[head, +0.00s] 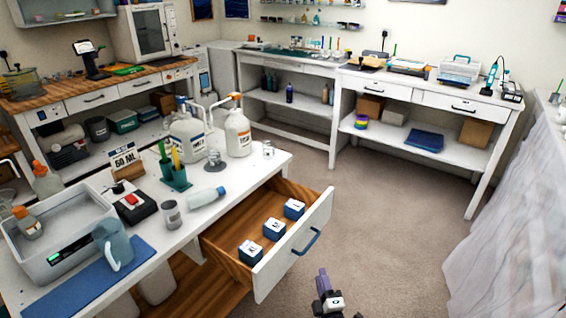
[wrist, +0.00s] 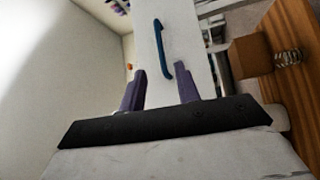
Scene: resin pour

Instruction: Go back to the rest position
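My gripper (head: 323,273) shows at the bottom of the head view, over the carpeted floor just right of the open drawer (head: 318,236). In the wrist view its two purple fingers (wrist: 160,72) stand apart with nothing between them. The white drawer front (wrist: 148,38) with its blue handle (wrist: 160,45) lies beyond the fingertips. The handle shows a clear distance from the gripper in the head view. Most of my arm is out of view.
The drawer juts from the white table (head: 140,212) and holds three labelled blue-and-white blocks (head: 273,228). On the table stand pump bottles (head: 238,133), a jug (head: 113,243) and a grey tub (head: 50,262). Carpet (head: 395,210) is free toward the back bench (head: 425,97).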

